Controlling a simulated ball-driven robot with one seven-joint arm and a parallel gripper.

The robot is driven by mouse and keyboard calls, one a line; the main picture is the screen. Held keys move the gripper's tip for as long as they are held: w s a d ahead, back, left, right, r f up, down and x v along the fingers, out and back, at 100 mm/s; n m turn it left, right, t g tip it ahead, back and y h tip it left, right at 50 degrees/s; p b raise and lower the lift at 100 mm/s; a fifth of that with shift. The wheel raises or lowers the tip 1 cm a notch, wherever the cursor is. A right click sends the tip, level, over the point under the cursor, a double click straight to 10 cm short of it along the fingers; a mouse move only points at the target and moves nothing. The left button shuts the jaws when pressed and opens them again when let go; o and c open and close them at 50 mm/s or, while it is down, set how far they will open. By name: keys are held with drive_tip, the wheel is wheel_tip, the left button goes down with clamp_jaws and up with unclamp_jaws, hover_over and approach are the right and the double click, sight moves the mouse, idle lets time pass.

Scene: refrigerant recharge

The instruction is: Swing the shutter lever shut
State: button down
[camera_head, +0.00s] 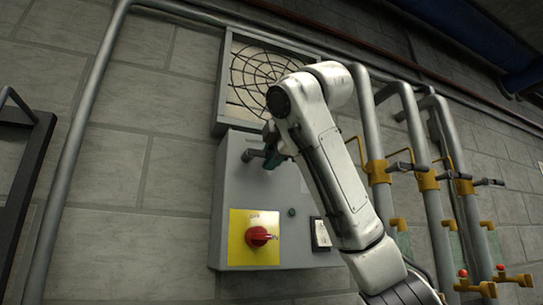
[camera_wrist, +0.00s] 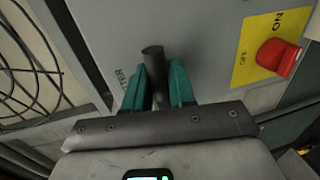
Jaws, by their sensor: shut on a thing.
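The shutter lever is a dark grey rounded bar. In the wrist view the lever (camera_wrist: 153,60) stands between the two teal fingers of my gripper (camera_wrist: 160,88), which are shut on it. In the head view the lever (camera_head: 250,155) sticks out to the left from the upper part of a grey control box (camera_head: 232,185). My gripper (camera_head: 272,148) is at the box face there, partly hidden by my white arm. A partly covered label ending in "TTER" is beside the left finger in the wrist view.
Below the lever is a red rotary knob (camera_head: 258,236) on a yellow plate (camera_head: 238,249). A round wire grille (camera_head: 250,75) in a square frame is above the box. Grey pipes with yellow valves (camera_head: 428,181) stand to the right.

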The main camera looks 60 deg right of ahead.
drive_tip(key=c, duration=1.1)
unclamp_jaws()
drive_tip(key=shift+a, duration=0.1)
drive_tip(key=b+v, duration=0.5)
drive_tip(key=v, duration=0.5)
drive_tip(key=shift+s+a, duration=0.2)
drive_tip(key=shift+s, duration=0.1)
